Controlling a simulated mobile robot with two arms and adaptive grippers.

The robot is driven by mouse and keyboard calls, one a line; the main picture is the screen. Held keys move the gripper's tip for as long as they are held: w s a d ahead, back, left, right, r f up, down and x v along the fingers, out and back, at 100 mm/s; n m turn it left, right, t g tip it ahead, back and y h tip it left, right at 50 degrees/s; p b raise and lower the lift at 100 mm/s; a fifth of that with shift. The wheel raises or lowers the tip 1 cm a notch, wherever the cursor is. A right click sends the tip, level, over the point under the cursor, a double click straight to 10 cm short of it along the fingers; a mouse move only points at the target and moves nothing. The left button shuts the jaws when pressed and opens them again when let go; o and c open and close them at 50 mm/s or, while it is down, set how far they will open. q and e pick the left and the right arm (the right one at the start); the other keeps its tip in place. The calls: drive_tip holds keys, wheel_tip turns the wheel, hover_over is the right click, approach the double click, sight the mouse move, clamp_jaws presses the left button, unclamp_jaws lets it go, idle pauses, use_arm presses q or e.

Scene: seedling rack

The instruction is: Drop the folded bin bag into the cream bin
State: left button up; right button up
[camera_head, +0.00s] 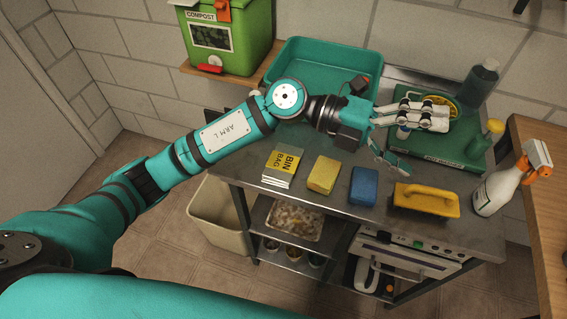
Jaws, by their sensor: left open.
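The folded bin bag (283,168), a flat yellow and grey packet marked BIN BAG, lies at the left front of the dark counter. The cream bin (221,213) stands on the floor below the counter's left end, partly hidden by the counter and its leg; its inside shows little. My left gripper (418,140) is open over the green board at the back right of the counter, to the right of the bag and apart from it. My right gripper is not in the picture.
A yellow sponge (324,175), a blue sponge (363,186) and a yellow scrubber (426,200) sit right of the bag. A spray bottle (501,186) stands at the right end. A teal basin (335,68) and a green compost box (228,38) are behind.

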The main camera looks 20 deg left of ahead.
use_arm(q)
wheel_tip(320, 180, down, 5)
drive_tip(key=w+a+m+y, duration=0.1)
drive_tip(key=a+m+y, duration=0.15)
drive_tip(key=y, duration=0.25)
drive_tip(key=n+t+y, duration=0.2)
drive_tip(key=n+y, duration=0.1)
drive_tip(key=y, duration=0.9)
hover_over(283, 162)
wheel_tip(283, 162, down, 3)
drive_tip(key=f+p, duration=0.1)
drive_tip(key=f, duration=0.3)
drive_tip(key=f+p, duration=0.1)
drive_tip(key=f, duration=0.2)
drive_tip(key=f+p, duration=0.1)
drive_tip(key=f, duration=0.3)
drive_tip(key=shift+w+a+f, duration=0.1)
drive_tip(key=shift+w+f, duration=0.15)
drive_tip(key=shift+f, duration=0.1)
drive_tip(key=shift+s+f+p, duration=0.1)
drive_tip(key=shift+f+p, duration=0.45)
drive_tip(key=shift+p, duration=0.2)
wheel_tip(283, 162, down, 4)
drive_tip(key=shift+s+r+p, duration=0.15)
drive_tip(key=shift+r+p, duration=0.05)
drive_tip(key=shift+p, duration=0.55)
drive_tip(key=shift+f, duration=0.35)
drive_tip(key=shift+c, duration=0.4)
